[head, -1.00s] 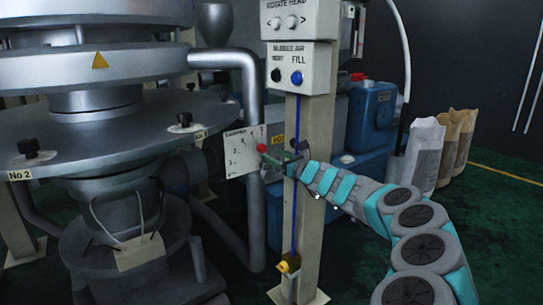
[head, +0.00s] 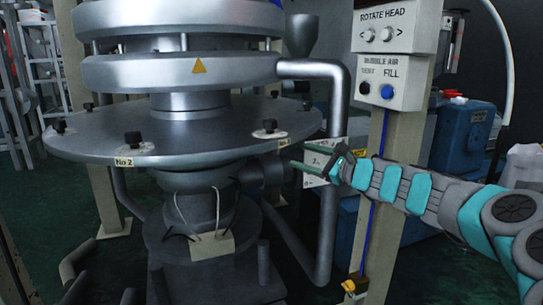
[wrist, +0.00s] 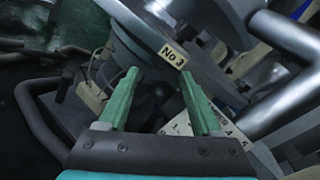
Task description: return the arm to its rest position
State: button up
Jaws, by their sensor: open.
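My gripper (head: 312,167) is in the head view right of centre, at the end of my teal and grey arm, which reaches in from the right edge. It is stretched out to the left, in front of the beige post and a white numbered card. In the wrist view, the green fingers of my gripper (wrist: 157,98) stand apart with nothing between them. Beyond them are the No 3 label (wrist: 173,53) and part of the machine.
The film tower machine (head: 180,144) with its round plate stands left of my gripper. The beige post (head: 383,235) carries a control box (head: 390,82) above my arm. A silver pipe (head: 335,110) runs down behind. A blue container (head: 465,130) stands behind my arm.

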jog(key=s+a+f+n+g, duration=0.1)
jog(key=s+a+n+g, duration=0.5)
jog(key=s+a+n, duration=0.5)
jog(key=s+a+f+n+g+h, duration=0.1)
jog(key=s+f+n+g+h, duration=0.1)
jog(key=s+f, duration=0.5)
jog(key=s+a+f+n+g+h, duration=0.1)
jog(key=s+a+f+n+g, duration=0.15)
jog(key=s, duration=0.85)
jog(key=s+d+f+n+g+h, duration=0.2)
jog(key=s+d+f+h, duration=0.2)
jog(key=s+d+f, duration=0.3)
jog(key=s+d+f+n+g+h, duration=0.2)
jog(key=s+d+f+h, duration=0.3)
jog(key=s+d, duration=0.7)
jog(key=s+f+n, duration=0.1)
jog(key=s, duration=0.2)
jog(key=shift+d+f, duration=0.25)
jog(key=shift+f, duration=0.15)
